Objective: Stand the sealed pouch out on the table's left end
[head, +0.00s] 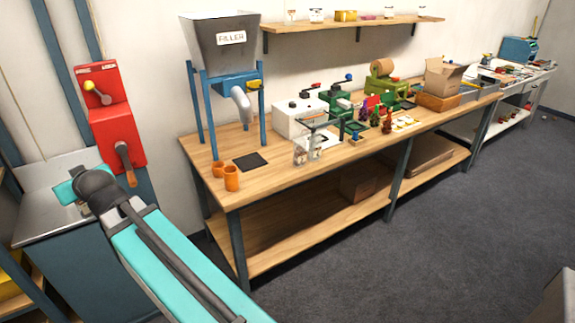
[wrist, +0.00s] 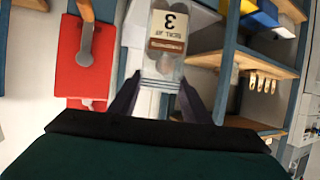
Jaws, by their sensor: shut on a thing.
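In the wrist view my gripper (wrist: 160,92) is shut on the near end of a clear pouch (wrist: 161,79). The pouch stretches away from the fingers, with a brown band and something brownish inside. A pale card marked 3 shows at its far end; I cannot tell whether it is on the pouch or behind it. In the head view my arm reaches left, and the gripper and pouch are hidden. The wooden table (head: 275,186) stands to the right of the arm. Its left end holds two orange cups (head: 231,178) and a dark mat (head: 250,161).
A filler (head: 222,45) on blue legs stands over the table's left end. Two clear containers (head: 300,153) stand near the front edge. A red lever machine (head: 113,135) and a steel-topped cabinet (head: 42,212) are at left.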

